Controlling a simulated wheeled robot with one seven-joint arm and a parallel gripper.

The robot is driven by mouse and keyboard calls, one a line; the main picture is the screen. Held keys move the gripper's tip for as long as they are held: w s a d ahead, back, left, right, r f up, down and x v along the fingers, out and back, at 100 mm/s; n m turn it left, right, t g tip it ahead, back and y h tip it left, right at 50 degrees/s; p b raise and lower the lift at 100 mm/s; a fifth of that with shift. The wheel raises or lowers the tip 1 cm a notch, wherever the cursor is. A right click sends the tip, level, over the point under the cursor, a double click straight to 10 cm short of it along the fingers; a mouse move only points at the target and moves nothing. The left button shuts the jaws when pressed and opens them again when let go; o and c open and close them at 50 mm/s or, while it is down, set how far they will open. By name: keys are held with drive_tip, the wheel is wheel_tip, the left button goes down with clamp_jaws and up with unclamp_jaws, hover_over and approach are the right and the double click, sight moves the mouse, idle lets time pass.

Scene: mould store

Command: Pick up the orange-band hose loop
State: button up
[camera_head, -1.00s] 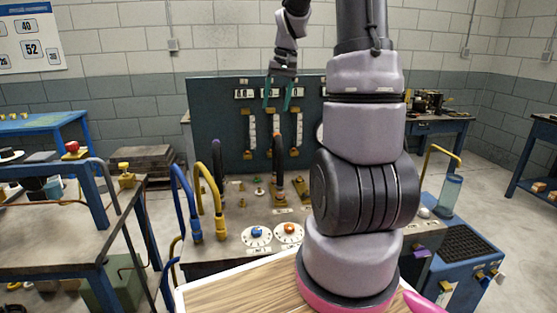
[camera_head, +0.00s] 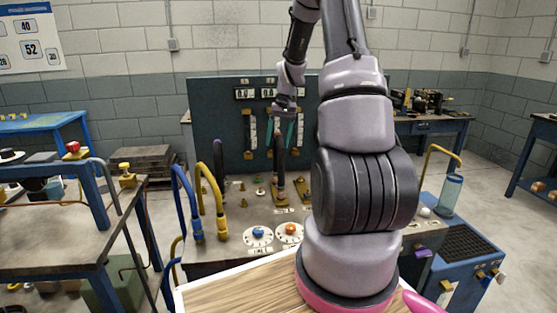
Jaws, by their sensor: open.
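The orange-band hose loop (camera_head: 281,172) is a dark hose standing upright on the panel's bench, near its middle. In the head view its top reaches up to my fingers, and its orange band is hard to make out there. My gripper (camera_head: 281,140) has teal fingers pointing down and spread apart. They appear on either side of the loop's top; I cannot tell whether they touch it.
A blue hose (camera_head: 181,200), a yellow hose (camera_head: 219,200) and a dark purple-topped hose (camera_head: 218,160) stand to the left on the bench. Two dials with a blue (camera_head: 258,231) and an orange knob (camera_head: 291,229) lie in front. A dark gauge panel (camera_head: 215,115) rises behind.

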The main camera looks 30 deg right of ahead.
drive_tip(key=shift+a+f, duration=0.2)
drive_tip(key=shift+f, duration=0.95)
clamp_jaws()
drive_tip(key=shift+w, duration=0.1)
drive_tip(key=shift+r, duration=0.1)
wheel_tip(320, 180, up, 10)
drive_tip(key=shift+f, duration=0.1)
